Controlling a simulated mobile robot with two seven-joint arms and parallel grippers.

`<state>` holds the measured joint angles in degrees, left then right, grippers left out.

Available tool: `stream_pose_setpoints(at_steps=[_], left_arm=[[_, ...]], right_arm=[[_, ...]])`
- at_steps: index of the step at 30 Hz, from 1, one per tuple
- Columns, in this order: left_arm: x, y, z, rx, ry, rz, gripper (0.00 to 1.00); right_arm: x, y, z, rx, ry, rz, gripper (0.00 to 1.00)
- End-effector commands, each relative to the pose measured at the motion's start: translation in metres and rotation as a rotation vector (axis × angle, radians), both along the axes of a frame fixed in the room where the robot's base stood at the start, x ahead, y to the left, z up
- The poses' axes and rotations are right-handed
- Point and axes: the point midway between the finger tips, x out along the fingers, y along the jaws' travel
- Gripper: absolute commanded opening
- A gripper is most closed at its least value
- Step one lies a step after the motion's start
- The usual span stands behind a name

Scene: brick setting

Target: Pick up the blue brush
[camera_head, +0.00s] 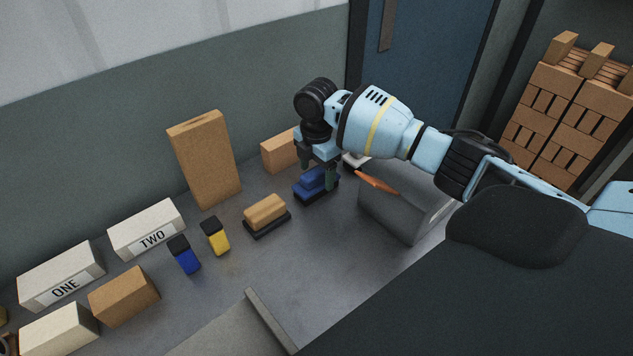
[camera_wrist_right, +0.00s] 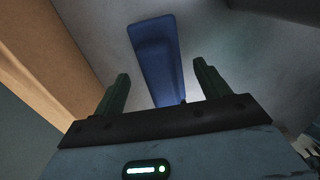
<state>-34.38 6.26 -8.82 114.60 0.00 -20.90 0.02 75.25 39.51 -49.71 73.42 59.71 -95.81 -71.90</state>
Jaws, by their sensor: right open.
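The blue brush (camera_head: 311,187) lies on the grey worktop, with a blue upper part and a dark base. My right gripper (camera_head: 319,175) is right over it, pointing down, and hides part of it. In the wrist view the blue brush (camera_wrist_right: 155,50) shows as a long blue shape ahead of and between the two fingers (camera_wrist_right: 162,74). The fingers are open, one on each side, and not closed on it. I cannot tell how far down they reach. My left gripper is not in view.
A tan brush (camera_head: 265,212) lies to the left, and a brick (camera_head: 280,152) stands close behind. A grey block (camera_head: 400,213) with an orange-handled tool (camera_head: 377,182) is close on the right. A tall brown block (camera_head: 205,160) stands further left.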

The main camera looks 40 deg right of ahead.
Motion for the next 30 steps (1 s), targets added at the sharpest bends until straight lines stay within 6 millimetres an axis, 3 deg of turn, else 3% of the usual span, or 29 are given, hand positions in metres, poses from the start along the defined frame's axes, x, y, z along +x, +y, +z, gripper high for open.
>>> stream_pose_setpoints(at_steps=[7,16,27,30], left_arm=[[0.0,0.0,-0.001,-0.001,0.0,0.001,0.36],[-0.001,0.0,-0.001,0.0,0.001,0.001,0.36],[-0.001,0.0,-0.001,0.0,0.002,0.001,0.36],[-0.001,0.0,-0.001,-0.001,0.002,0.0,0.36]], right_arm=[[-0.003,0.002,-0.032,-0.001,0.002,0.0,0.75],[-0.002,0.002,-0.035,0.0,-0.001,0.0,0.75],[-0.002,0.002,-0.035,0.0,-0.001,0.0,0.26],[-0.002,0.002,-0.034,0.0,-0.002,-0.001,0.22]])
